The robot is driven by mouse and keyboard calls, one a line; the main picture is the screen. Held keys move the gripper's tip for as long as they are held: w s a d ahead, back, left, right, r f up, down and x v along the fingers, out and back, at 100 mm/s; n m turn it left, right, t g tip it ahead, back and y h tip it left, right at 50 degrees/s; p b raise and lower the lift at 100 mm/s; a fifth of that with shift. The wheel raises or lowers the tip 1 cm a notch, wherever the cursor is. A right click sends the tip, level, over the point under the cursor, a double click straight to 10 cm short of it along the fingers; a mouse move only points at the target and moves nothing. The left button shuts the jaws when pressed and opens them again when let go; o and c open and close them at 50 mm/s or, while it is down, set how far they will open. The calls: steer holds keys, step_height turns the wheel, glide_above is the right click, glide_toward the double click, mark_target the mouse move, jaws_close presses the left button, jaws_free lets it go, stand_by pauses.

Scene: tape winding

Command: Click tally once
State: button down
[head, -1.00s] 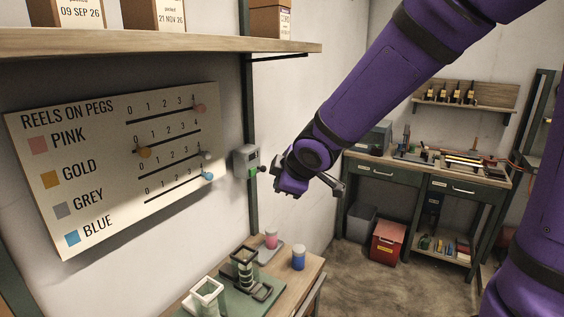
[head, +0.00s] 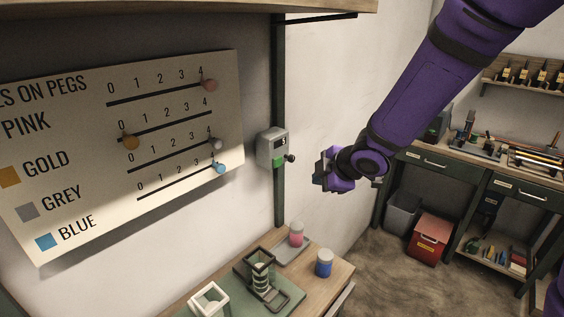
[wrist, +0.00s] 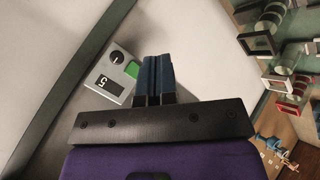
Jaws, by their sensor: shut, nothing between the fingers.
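The tally (head: 272,147) is a small grey box on the green post, with a dark display, a green part below and a dark knob on its right side. In the wrist view the tally (wrist: 103,88) shows tilted, with a display that looks like 5, a round black dial and a green part (wrist: 132,69). My gripper (head: 320,172) is to the right of the tally in the head view, with a visible gap. Its fingers (wrist: 155,58) are together and empty, and in the wrist view they cover the area beside the green part.
A reel board (head: 130,150) hangs left of the tally. A shelf (head: 180,10) juts out above. A green workbench (head: 450,175) stands behind at the right.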

steer(key=w+a, duration=0.6)
steer(key=shift+a, duration=0.2)
steer(key=shift+w, duration=0.15)
stand_by(2.1)
steer(key=shift+w+a, duration=0.2)
steer(key=shift+a, duration=0.1)
steer(key=shift+w+a, duration=0.35)
stand_by(1.0)
steer(key=shift+s+d, duration=0.65)
stand_by(0.4)
steer(key=shift+s+d, duration=1.75)
steer(key=shift+d, duration=0.05)
